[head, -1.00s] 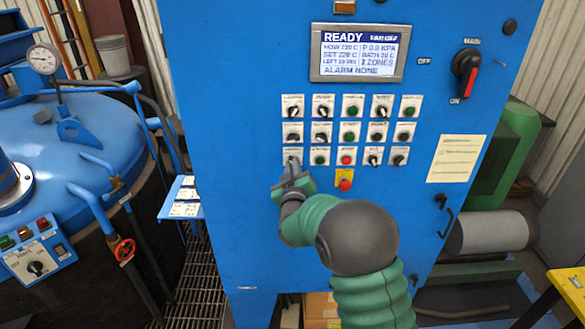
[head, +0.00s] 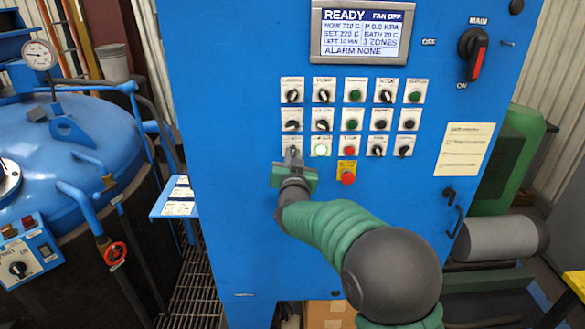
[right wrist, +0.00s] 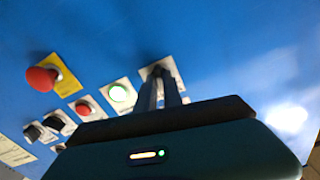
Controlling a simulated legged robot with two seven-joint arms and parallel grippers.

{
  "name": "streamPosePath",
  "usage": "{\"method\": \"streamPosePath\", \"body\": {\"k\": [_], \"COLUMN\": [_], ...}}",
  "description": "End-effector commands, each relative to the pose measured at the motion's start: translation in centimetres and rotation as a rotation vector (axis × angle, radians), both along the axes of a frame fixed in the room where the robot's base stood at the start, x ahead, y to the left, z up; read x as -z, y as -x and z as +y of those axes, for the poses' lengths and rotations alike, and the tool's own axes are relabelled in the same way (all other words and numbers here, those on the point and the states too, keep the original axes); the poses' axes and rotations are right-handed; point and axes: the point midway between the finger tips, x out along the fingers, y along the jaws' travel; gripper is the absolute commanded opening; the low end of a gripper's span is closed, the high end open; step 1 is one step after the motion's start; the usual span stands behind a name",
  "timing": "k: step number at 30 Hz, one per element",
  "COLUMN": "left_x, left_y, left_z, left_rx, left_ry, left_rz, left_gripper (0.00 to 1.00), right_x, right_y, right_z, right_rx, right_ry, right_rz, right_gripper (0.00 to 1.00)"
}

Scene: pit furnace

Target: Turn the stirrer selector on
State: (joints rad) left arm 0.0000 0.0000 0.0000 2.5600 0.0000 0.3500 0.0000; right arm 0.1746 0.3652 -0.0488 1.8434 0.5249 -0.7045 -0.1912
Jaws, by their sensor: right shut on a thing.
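A selector (head: 291,147) sits at the left end of the bottom row of controls on the blue cabinet; its label is too small to read. My right gripper (head: 292,157) has its fingers closed on this selector's dark knob. In the right wrist view the fingers (right wrist: 164,90) meet the knob (right wrist: 158,73) on its pale plate and hide part of it, so its angle is unclear. The lamp (head: 321,148) just right of it glows bright green-white, also in the right wrist view (right wrist: 119,93). My left gripper is out of view.
A red emergency button (head: 348,178) on a yellow plate projects below the rows. Similar selectors and lamps sit close above and to the right. The main switch (head: 473,55) is at upper right. A blue vessel (head: 75,140) stands left, and the screen (head: 358,33) reads READY.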

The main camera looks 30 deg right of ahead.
Motion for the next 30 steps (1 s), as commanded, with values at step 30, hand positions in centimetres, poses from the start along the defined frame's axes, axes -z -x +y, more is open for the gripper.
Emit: {"method": "streamPosePath", "body": {"k": [30], "left_x": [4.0], "left_y": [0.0], "left_z": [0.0], "left_rx": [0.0], "left_ry": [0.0], "left_rz": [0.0], "left_gripper": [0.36], "right_x": [0.8], "right_y": [0.0], "right_z": [0.2], "right_rx": [-0.003], "right_ry": [-0.293], "right_rz": [-0.16], "right_gripper": [0.0]}}
